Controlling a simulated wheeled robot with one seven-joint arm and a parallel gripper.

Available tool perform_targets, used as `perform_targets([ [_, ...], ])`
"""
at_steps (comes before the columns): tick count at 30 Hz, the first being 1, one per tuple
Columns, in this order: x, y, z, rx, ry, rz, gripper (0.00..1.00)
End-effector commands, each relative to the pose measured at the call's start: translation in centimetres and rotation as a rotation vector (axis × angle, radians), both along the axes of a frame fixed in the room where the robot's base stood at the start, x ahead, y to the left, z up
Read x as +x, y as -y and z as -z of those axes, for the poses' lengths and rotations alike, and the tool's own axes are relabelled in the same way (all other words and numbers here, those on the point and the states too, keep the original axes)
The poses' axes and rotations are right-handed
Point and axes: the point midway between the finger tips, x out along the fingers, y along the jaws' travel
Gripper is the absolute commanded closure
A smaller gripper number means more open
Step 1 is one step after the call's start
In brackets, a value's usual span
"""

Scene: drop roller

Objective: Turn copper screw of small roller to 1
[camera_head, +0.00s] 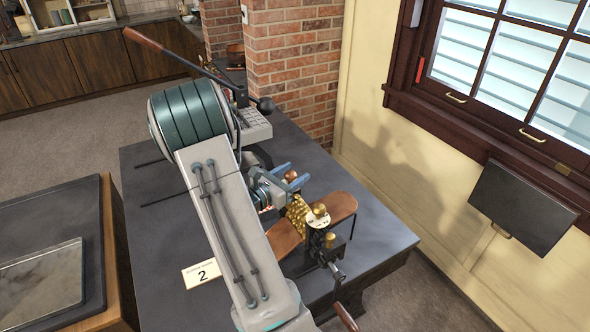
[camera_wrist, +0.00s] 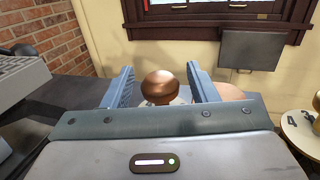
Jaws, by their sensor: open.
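The copper screw (camera_wrist: 160,84) shows as a round, shiny copper knob in the wrist view, between the two blue-grey fingers of my gripper (camera_wrist: 160,72). Gaps show on both sides of the knob, so the fingers are open around it. Part of a pale dial shows beneath it, but its marks are hidden. In the head view the copper screw (camera_head: 291,175) sits between the fingertips of my gripper (camera_head: 290,174). The small roller (camera_head: 298,214) has a gold, bumpy surface and is partly covered by my gripper.
A brass knob (camera_head: 320,210) on a white dial (camera_head: 322,221) stands close by at the roller's near end. A brown curved strip (camera_head: 338,206) passes by the roller. A card marked 2 (camera_head: 201,274) lies on the dark table (camera_head: 385,235). A long lever (camera_head: 185,62) rises behind my arm.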

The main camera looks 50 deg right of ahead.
Motion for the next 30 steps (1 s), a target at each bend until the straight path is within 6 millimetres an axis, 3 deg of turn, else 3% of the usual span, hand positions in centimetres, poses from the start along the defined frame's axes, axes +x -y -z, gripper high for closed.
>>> perform_targets([
  [4,-0.07,1.01,-0.03,0.0,-0.001,0.001,0.47],
  [13,-0.04,1.17,0.04,0.001,0.0,0.0,0.47],
  [18,-0.04,1.15,0.03,0.001,0.0,0.0,0.91],
  [30,-0.11,1.13,0.13,-0.002,0.002,0.13,0.91],
])
